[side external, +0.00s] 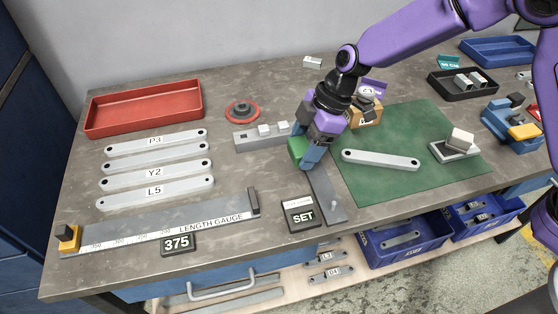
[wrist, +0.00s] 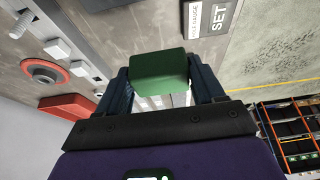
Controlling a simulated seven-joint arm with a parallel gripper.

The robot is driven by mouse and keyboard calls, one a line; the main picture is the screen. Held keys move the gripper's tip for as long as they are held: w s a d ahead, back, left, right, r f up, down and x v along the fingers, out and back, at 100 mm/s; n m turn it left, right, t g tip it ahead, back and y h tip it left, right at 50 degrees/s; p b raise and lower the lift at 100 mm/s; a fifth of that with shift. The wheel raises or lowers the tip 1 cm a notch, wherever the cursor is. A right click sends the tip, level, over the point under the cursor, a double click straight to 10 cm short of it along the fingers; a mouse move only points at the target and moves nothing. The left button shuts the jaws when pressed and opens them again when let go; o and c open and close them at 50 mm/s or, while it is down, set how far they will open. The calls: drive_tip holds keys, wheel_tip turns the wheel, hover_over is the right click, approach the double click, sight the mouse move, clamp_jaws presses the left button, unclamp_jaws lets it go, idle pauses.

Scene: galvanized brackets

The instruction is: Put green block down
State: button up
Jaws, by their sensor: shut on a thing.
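My gripper (side external: 306,158) points down near the middle of the bench, its blue fingers shut on the green block (side external: 297,148). In the wrist view the green block (wrist: 160,72) sits squarely between the two fingers. Below and beside it in the side view is a flat grey bar (side external: 325,192) with a small peg at its near end. To the left is a grey fixture (side external: 246,141) with light blocks on top. Whether the green block touches the bar or the bench is hard to tell; its underside is partly hidden.
The length gauge (side external: 160,229) and labelled bars (side external: 155,174) lie left, with a red tray (side external: 145,108) behind. A green mat (side external: 390,185) with a bracket (side external: 380,160) lies right. A red disc (side external: 242,111) is behind the fixture.

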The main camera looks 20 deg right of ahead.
hover_over(273, 172)
drive_tip(key=d, duration=0.2)
drive_tip(key=f, duration=0.6)
drive_tip(key=shift+s+a+f, duration=0.1)
drive_tip(key=shift+a+f, duration=0.1)
drive_tip(key=shift+f, duration=1.6)
drive_tip(key=shift+f, duration=0.1)
drive_tip(key=o, duration=1.1)
drive_tip(key=shift+o, duration=0.2)
drive_tip(key=v, duration=1.2)
